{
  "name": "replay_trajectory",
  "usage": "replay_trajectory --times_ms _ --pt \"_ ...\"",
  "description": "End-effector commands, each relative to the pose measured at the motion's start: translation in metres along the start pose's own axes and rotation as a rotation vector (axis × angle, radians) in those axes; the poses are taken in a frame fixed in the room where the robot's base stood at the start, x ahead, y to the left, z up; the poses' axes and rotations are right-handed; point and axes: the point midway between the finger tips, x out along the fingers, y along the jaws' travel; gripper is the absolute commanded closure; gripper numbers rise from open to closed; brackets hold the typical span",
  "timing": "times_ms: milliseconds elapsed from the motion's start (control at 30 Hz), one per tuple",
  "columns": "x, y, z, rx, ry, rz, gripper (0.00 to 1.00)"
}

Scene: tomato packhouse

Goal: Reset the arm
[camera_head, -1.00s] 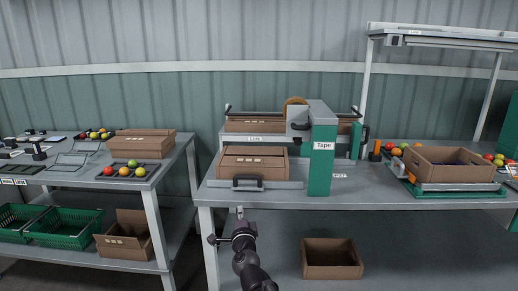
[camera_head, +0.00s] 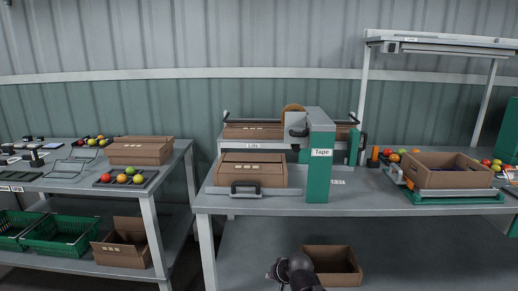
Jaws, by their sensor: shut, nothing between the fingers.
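My gripper (camera_head: 277,270) is small and dark at the bottom middle of the view, at the end of my dark arm. It is shut and empty. Its fingers are hard to make out against the arm. It appears in front of the grey bench, just left of an open cardboard box (camera_head: 334,266) on the lower shelf. My arm partly covers that box's left side. Most of my arm is below the picture edge.
The grey bench (camera_head: 400,207) holds a closed carton (camera_head: 252,173), the green-and-grey tape machine (camera_head: 320,160) and an open carton (camera_head: 448,175) at right. A left table (camera_head: 174,169) holds tomato trays and a carton, with green crates (camera_head: 62,235) below.

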Motion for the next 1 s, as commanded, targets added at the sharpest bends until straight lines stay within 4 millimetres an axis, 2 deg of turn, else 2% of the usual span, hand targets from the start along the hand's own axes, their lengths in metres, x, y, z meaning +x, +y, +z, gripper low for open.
replay_trajectory --times_ms 33,200,300,500,767,1000 --pt "-0.004 0.016 0.009 -0.016 -0.052 0.043 1.00" --pt "-0.020 0.062 0.039 -0.060 -0.236 0.178 1.00" --pt "-0.030 0.082 0.052 -0.071 -0.319 0.237 1.00" --pt "-0.049 0.110 0.071 -0.078 -0.442 0.320 1.00" --pt "-0.072 0.135 0.090 -0.073 -0.575 0.406 1.00" --pt "-0.090 0.123 0.076 -0.075 -0.569 0.401 1.00"
